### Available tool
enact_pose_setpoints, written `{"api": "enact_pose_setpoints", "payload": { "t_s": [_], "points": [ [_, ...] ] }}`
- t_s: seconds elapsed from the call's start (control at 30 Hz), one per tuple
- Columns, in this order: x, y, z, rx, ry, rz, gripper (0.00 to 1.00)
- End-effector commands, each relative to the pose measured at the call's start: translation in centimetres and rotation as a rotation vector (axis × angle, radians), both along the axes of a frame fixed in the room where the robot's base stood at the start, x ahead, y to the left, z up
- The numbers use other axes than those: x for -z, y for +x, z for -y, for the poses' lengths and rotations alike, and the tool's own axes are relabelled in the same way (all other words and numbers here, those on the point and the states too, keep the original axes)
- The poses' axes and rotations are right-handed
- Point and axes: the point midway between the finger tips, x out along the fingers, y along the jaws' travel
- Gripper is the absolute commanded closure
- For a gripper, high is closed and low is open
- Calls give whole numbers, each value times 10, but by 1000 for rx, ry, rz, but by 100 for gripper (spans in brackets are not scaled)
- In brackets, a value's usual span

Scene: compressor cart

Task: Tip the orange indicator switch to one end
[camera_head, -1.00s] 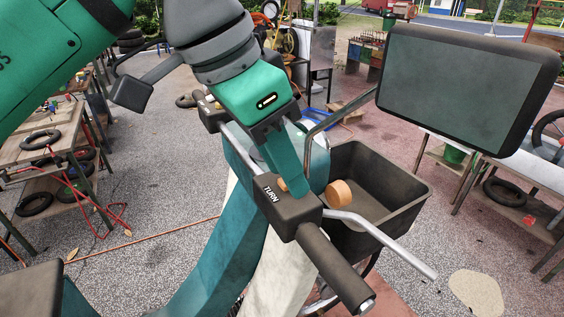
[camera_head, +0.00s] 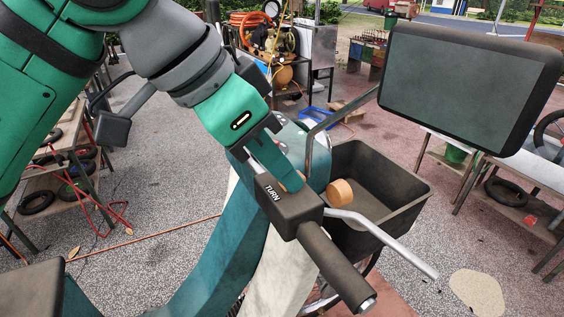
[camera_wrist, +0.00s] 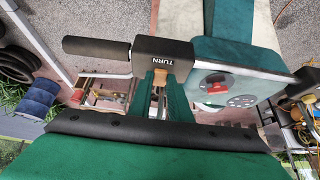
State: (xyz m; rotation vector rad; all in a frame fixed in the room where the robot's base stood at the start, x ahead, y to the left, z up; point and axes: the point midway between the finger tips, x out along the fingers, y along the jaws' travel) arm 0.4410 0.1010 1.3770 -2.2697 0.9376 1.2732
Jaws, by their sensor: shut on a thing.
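The black switch box (camera_head: 288,207), marked TURN, sits on the handlebar beside the black grip (camera_head: 335,267). It also shows in the wrist view (camera_wrist: 172,52). My gripper (camera_head: 288,183) reaches down from the upper left, its fingertips at the far side of the box. A bit of the orange switch (camera_head: 298,179) shows beside the fingers; most of it is hidden. In the wrist view, my gripper (camera_wrist: 160,84) has its fingertips on both sides of the orange switch (camera_wrist: 160,76), below the box. The gripper is shut on it; its exact tilt is hard to tell.
A round orange part (camera_head: 340,193) and a silver lever (camera_head: 385,238) are close by on the right. A workbench (camera_head: 50,140) stands at left, past open floor.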

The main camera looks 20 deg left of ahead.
Motion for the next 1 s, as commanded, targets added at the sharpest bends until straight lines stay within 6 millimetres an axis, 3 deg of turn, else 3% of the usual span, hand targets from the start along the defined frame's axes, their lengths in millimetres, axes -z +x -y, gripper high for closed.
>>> {"api": "enact_pose_setpoints", "payload": {
  "t_s": [0.57, 0.6, 0.67, 1.0],
  "points": [
    [0, -1, -2, -4, -50, 52, 100],
    [0, -1, -2, -4, -50, 52, 78],
    [0, -1, -2, -4, -50, 52, 64],
    [-1, -2, -3, -3, -49, 50, 64]
  ]
}}
